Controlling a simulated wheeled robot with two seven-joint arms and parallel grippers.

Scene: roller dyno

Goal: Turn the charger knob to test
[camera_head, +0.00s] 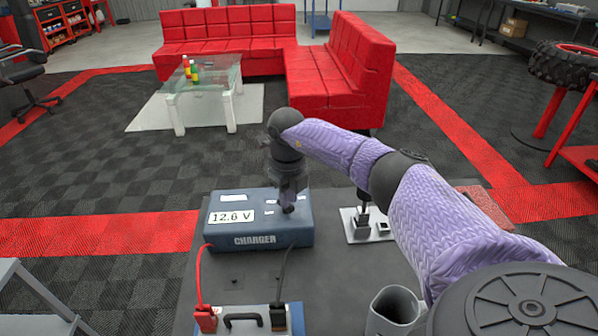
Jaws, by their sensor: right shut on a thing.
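The blue charger (262,236) stands on a dark grey table top. Its white display (230,216) reads 12.6 V, and small white labels are on its top. My right arm reaches in from the right, and my right gripper (288,206) points down onto the right part of the charger's top. It is shut on the charger's small dark knob, which is mostly hidden by the fingers, so its setting cannot be read. My left gripper is not in view.
A battery with a red clamp (206,319) and a black clamp (278,317) sits at the near edge, with cables running to the charger. A grey mug (392,308) stands near right. A white plate with a dark switch (361,224) lies right of the charger.

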